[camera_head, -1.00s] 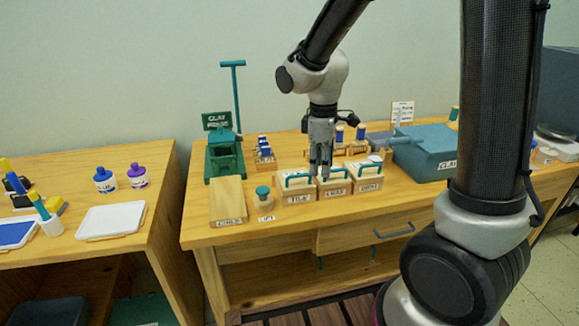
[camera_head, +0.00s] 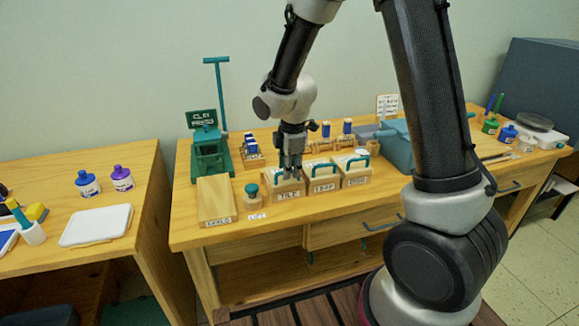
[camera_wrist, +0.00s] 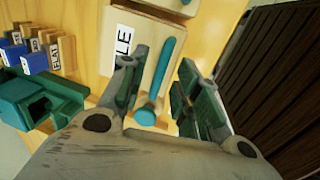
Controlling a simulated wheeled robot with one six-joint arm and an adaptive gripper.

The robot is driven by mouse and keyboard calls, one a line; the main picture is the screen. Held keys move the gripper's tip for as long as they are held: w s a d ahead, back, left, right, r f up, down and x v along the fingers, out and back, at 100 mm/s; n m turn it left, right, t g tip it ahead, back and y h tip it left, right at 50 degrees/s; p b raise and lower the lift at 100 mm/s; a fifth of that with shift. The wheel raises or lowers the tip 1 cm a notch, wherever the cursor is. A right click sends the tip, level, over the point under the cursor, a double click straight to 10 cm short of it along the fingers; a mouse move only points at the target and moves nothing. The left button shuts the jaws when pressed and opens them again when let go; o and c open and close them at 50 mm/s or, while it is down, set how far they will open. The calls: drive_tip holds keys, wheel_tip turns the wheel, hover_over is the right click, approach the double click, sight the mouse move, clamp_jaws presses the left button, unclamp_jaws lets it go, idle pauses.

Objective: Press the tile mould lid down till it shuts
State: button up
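The tile mould (camera_head: 289,194) is a wooden box with a teal handle, the leftmost of three similar boxes on the bench. Its label reads roughly "TILE". My gripper (camera_head: 291,176) points down just over this box and hides much of its lid and handle. In the wrist view the mould's wooden top (camera_wrist: 146,62) and teal handle bar (camera_wrist: 163,75) lie between the two parted fingers of my gripper (camera_wrist: 160,66). The fingers are open with nothing between them but the view of the handle. I cannot tell whether they touch the lid, or whether it is fully shut.
A box labelled "LEAF" (camera_head: 322,183) and another handled box (camera_head: 356,177) stand close on the right. A teal-knobbed wooden piece (camera_head: 252,197) and a sloped wooden block (camera_head: 216,199) stand on the left. A green clay press (camera_head: 210,157) is behind left.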

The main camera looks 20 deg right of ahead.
drive_tip(key=shift+c, duration=0.5)
clamp_jaws()
drive_tip(key=shift+w+r+g, duration=0.85)
drive_tip(key=shift+w+g, duration=0.05)
drive_tip(key=shift+g, duration=0.1)
drive_tip(key=shift+w+r, duration=0.5)
drive_tip(key=shift+r, duration=0.05)
